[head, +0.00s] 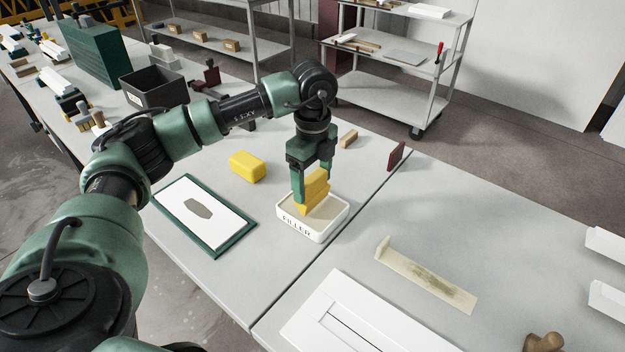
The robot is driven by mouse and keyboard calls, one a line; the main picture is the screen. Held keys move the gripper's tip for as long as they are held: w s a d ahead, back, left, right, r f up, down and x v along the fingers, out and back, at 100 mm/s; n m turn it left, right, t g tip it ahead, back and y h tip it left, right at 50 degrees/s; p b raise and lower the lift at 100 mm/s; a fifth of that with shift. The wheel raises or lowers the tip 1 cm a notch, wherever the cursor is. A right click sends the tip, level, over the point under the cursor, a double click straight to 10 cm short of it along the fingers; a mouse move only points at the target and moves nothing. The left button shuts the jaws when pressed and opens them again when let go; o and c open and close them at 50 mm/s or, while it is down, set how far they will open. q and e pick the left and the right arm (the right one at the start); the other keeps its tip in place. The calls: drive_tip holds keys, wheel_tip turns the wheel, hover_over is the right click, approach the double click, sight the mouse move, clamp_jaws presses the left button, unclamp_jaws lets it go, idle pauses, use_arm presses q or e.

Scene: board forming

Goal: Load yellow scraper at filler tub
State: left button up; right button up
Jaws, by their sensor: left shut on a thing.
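My left gripper (312,178) points down over the white filler tub (309,233), which is marked FILLER on its front. It is shut on the yellow scraper (314,192). The scraper's lower end is inside the tub's rim, at or just above the beige filler; I cannot tell whether it touches. My right gripper is not in view.
A yellow block (248,166) lies left of the tub. A green-edged board (204,216) with a grey patch lies nearer. Right of the table seam are a stained strip (428,276) and a white panel (360,318). A dark red piece (397,155) stands behind.

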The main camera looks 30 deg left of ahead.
use_arm(q)
drive_tip(key=shift+f+b, duration=0.3)
drive_tip(key=shift+f, duration=0.15)
idle(0.3)
idle(0.9)
drive_tip(key=shift+r, duration=0.1)
drive_tip(key=shift+r+p, duration=2.65)
drive_tip(key=shift+r, duration=0.8)
drive_tip(key=shift+f, duration=0.1)
